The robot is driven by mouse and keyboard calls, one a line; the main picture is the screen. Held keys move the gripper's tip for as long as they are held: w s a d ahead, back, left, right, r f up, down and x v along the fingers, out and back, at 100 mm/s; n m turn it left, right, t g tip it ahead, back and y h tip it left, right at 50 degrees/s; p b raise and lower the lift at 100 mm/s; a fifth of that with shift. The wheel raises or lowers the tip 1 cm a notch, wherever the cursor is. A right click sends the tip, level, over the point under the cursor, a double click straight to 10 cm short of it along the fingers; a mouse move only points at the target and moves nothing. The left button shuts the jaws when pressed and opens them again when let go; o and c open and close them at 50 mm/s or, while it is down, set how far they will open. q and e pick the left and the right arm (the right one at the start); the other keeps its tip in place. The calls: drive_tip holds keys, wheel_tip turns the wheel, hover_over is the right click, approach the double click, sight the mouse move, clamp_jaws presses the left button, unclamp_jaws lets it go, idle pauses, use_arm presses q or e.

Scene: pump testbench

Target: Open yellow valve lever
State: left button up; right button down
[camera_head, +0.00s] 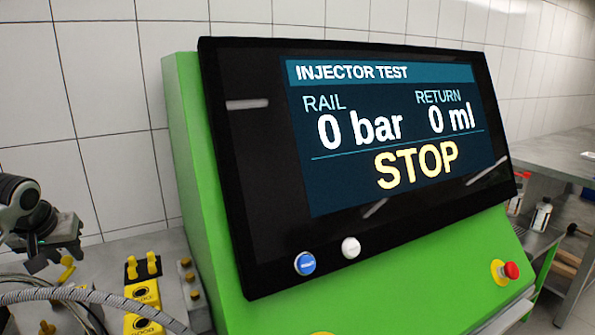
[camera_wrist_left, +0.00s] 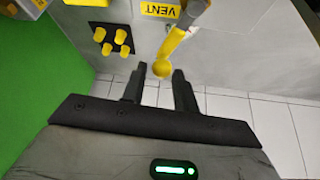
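The yellow valve lever (camera_wrist_left: 177,42) shows in the left wrist view as a slanted yellow handle with a round knob at its lower end, below a yellow VENT label (camera_wrist_left: 160,9). My left gripper (camera_wrist_left: 161,76) is open, with one dark finger on each side of the knob's end. I cannot tell whether the fingers touch it. In the head view my left gripper (camera_head: 50,258) is at the left edge, over the bench. A small yellow piece shows by its fingers, but I cannot tell if it is the lever. My right gripper is not in view.
A green cabinet with a black screen (camera_head: 260,180) reading STOP stands right of my left arm. Yellow pegs (camera_head: 143,266), a yellow block (camera_head: 143,295) and grey hoses (camera_head: 90,297) crowd the bench beside it. A red knob (camera_head: 511,270) is at the cabinet's right.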

use_arm(q)
drive_tip(key=shift+c, duration=1.4)
drive_tip(key=shift+a, duration=0.1)
drive_tip(key=shift+s+a, duration=0.3)
drive_tip(key=shift+a, duration=0.5)
drive_tip(key=o, duration=1.3)
wheel_tip(320, 180, up, 6)
